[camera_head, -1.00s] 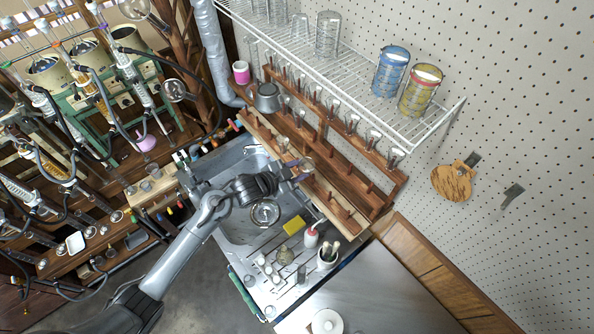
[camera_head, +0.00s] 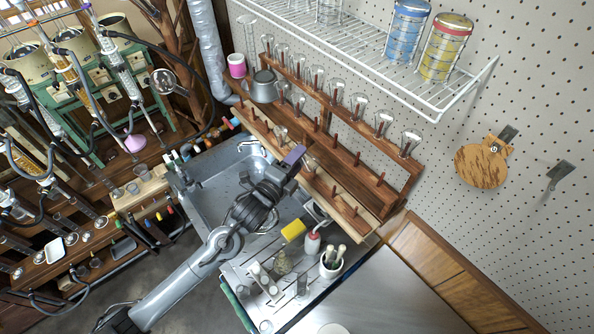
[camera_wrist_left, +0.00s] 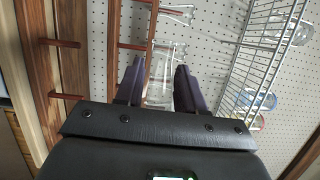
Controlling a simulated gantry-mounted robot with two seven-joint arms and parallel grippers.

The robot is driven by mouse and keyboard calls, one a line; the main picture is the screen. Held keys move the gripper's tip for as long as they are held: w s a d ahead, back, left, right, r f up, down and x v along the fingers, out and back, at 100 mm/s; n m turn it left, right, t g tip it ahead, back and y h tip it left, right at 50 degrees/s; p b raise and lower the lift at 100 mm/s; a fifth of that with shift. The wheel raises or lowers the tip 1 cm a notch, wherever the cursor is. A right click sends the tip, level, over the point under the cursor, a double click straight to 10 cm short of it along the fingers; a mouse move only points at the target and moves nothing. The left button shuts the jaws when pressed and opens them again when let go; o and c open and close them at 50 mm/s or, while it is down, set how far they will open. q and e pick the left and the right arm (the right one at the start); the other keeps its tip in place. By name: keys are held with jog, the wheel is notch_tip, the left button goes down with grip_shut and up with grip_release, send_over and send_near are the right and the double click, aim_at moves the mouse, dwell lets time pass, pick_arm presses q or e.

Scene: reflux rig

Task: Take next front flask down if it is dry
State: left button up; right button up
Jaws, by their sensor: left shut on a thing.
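The wooden drying rack (camera_head: 345,150) stands behind the sink, with several clear flasks upside down on its back row of pegs. Two flasks (camera_head: 298,102) hang on the left of the middle row. One front-row flask (camera_head: 280,134) hangs left of my left gripper (camera_head: 299,160). The gripper is at the front row, its purple fingers shut on a clear flask (camera_head: 309,164), mostly hidden by the fingers. Clear glass also shows between the fingertips in the left wrist view (camera_wrist_left: 160,88). I cannot tell whether the glass is wet, or whether it is off its peg. My right gripper is out of view.
The steel sink (camera_head: 208,180) lies left of my gripper. A yellow sponge (camera_head: 293,230), a red-topped bottle (camera_head: 313,243) and a brush cup (camera_head: 332,262) stand in front. The steel counter (camera_head: 370,295) is mostly clear.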

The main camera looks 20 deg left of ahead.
pick_arm(q)
jog(key=shift+w+m+t+h+b, duration=0.15)
jog(key=shift+m+h+b, duration=1.6)
jog(key=shift+m+b, duration=1.95)
jog(key=shift+s+m+t+h+b, duration=0.1)
jog(key=shift+m+h+b, duration=1.6)
jog(key=shift+m+b, duration=1.95)
jog(key=shift+w+m+t+h+b, duration=0.15)
jog(key=shift+m+h+b, duration=1.6)
jog(key=shift+m+b, duration=1.9)
jog(key=shift+s+m+p, duration=0.1)
jog(key=shift+m+p, duration=0.3)
jog(key=shift+f, duration=0.15)
